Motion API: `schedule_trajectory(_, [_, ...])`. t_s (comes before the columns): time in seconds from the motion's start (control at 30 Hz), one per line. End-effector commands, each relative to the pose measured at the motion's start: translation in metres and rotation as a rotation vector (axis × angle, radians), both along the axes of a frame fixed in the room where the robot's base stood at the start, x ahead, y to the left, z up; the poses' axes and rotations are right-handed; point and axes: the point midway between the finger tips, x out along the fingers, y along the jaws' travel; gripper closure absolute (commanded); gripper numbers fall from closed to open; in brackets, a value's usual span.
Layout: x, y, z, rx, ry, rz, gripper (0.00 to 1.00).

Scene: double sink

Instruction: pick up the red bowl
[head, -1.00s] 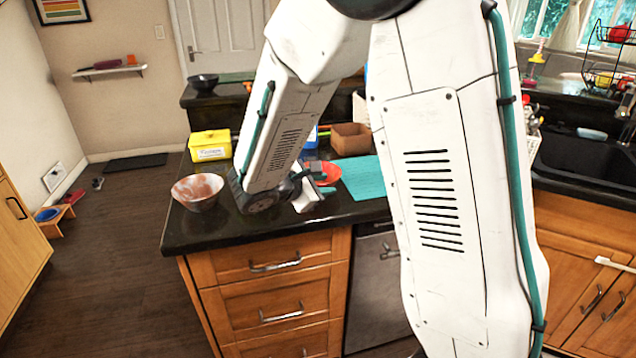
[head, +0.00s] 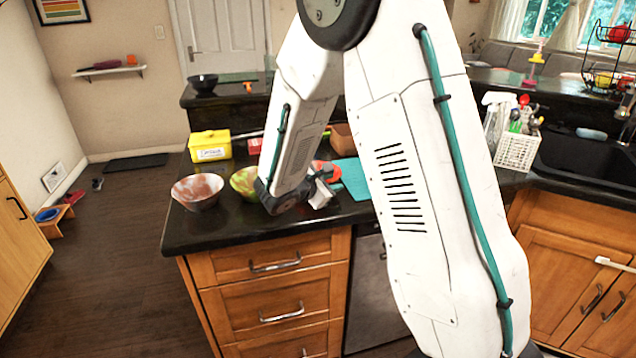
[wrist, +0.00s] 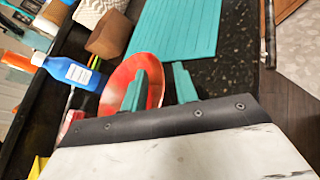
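The red bowl (head: 322,164) is on the dark counter, mostly hidden behind my arm in the head view. In the wrist view the red bowl (wrist: 118,84) shows its red-orange inside and rim. My gripper (wrist: 159,69) is open, its two teal fingers apart with nothing held. The left finger overlaps the bowl and the right finger shows over dark counter outside the rim. I cannot tell whether the fingers touch the bowl. In the head view my gripper (head: 330,174) is at the bowl's near side.
A teal mat (wrist: 180,28) lies beside the red bowl. A blue bottle (wrist: 72,72) and a brown box (wrist: 108,36) are close to it. A green bowl (head: 243,181), a mottled reddish bowl (head: 197,190) and a yellow box (head: 210,146) stand to the left.

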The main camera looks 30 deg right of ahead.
Motion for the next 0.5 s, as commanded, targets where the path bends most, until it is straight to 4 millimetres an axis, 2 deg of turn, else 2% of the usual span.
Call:
schedule_trajectory(0.07, [-0.0001,0.0001,0.0002,0.000,0.000,0.000,0.71])
schedule_trajectory(0.17, [-0.0001,0.0002,0.0002,0.000,0.000,0.000,0.99])
schedule_trajectory(0.5, [-0.0003,0.0004,0.0000,0.000,0.000,-0.001,1.00])
